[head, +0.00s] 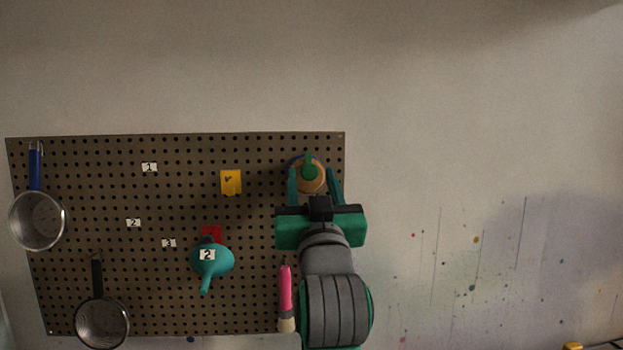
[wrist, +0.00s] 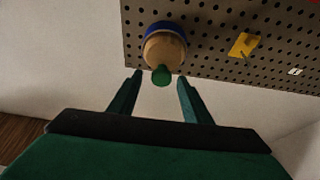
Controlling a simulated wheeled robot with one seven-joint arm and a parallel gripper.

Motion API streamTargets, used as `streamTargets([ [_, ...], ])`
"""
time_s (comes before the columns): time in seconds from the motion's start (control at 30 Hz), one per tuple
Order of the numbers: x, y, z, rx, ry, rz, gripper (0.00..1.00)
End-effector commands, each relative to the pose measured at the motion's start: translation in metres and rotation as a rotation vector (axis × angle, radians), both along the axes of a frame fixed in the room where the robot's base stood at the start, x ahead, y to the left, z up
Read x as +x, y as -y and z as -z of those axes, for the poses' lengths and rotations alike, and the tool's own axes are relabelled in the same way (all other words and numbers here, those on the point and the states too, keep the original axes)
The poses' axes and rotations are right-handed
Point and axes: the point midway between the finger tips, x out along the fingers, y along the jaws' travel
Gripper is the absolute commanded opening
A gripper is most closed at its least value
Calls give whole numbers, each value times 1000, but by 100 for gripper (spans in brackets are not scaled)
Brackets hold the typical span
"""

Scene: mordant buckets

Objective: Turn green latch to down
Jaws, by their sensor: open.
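The green latch (head: 308,162) is a short handle on a round orange-tan disc (head: 318,182) at the upper right of the pegboard. In the head view the handle points up. In the wrist view, which looks turned over, the latch (wrist: 161,76) hangs toward my gripper, and the disc (wrist: 165,50) has a blue base. My gripper (head: 311,171) is open, with one teal finger on each side of the disc in the head view. In the wrist view my gripper (wrist: 160,77) has its fingertips either side of the latch, with gaps; contact does not show.
The brown pegboard (head: 110,185) holds a yellow tag (head: 231,181), a teal funnel (head: 211,261) below a red piece (head: 211,233), two strainers (head: 38,220) (head: 102,322) and a pink-handled brush (head: 286,287) beside my arm.

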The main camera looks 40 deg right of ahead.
Motion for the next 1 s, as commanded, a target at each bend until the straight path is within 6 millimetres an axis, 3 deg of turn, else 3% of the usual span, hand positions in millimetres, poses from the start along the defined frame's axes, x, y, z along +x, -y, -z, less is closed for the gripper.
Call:
streamTargets([
  [0.43,10,5,-4,0,1,-2,44],
  [0.6,9,5,-4,0,0,0,6],
  [1.0,9,5,-4,-44,-27,-1,4],
])
